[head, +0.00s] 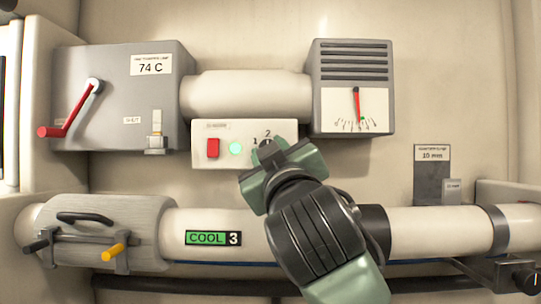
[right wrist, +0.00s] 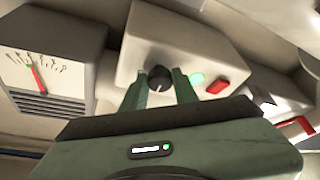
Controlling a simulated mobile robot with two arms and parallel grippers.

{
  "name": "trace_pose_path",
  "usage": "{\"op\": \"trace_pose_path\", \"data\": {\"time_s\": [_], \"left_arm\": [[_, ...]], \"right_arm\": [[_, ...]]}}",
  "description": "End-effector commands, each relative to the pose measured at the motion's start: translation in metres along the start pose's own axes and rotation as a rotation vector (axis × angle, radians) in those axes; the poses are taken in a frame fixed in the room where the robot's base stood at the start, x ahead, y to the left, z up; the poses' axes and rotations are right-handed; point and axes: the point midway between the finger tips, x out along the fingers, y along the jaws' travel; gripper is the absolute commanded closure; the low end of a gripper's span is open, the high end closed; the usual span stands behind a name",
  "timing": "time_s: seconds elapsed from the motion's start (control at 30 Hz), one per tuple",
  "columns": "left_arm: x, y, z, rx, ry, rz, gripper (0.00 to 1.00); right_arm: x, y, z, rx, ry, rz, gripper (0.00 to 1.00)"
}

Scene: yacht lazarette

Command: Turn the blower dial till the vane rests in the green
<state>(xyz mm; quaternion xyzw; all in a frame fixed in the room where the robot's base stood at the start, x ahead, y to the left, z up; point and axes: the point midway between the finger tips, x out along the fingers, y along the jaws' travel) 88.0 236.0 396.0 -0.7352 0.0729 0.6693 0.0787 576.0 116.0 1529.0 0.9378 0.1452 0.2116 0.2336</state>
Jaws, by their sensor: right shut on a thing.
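The blower dial is a small black round knob (right wrist: 158,77) with a white mark, on the front of a white switch box (head: 205,157). In the head view it shows beside the numbers 1 and 2, partly covered by my right gripper (head: 268,170). In the right wrist view the green fingers of my right gripper (right wrist: 159,90) stand on either side of the knob, shut on it. A white gauge (head: 375,103) with a red needle (head: 357,102) sits on the grey vented box. The needle hangs near the middle of the scale. My left gripper is out of view.
The switch box has a red switch (head: 213,148) and a lit green lamp (head: 236,148). A grey box (head: 115,120) with a red lever (head: 67,118) is at left. A white pipe (head: 440,231) with a green "COOL 3" label (head: 206,238) runs below, close behind my right arm.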

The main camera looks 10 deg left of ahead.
Motion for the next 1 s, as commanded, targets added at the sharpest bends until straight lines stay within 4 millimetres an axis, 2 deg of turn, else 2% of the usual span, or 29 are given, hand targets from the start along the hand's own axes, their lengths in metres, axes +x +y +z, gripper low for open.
{"op": "trace_pose_path", "data": {"time_s": [0.3,0.33,0.37,0.4,0.77,1.0], "left_arm": [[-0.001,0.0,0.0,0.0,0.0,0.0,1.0],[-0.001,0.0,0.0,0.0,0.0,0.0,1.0],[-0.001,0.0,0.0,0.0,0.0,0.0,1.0],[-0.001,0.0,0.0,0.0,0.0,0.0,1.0],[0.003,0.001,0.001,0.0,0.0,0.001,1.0],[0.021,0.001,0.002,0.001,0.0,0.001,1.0]], "right_arm": [[0.0,0.004,-0.005,0.0,0.012,0.009,1.0],[0.0,0.005,-0.005,0.0,0.012,0.009,0.63],[0.0,0.005,-0.005,0.0,0.011,0.009,0.55],[0.0,0.004,-0.004,0.0,0.01,0.008,0.5],[-0.005,0.001,-0.001,0.0,0.007,0.003,0.5],[-0.043,0.0,0.0,0.001,0.011,0.004,0.5]]}}
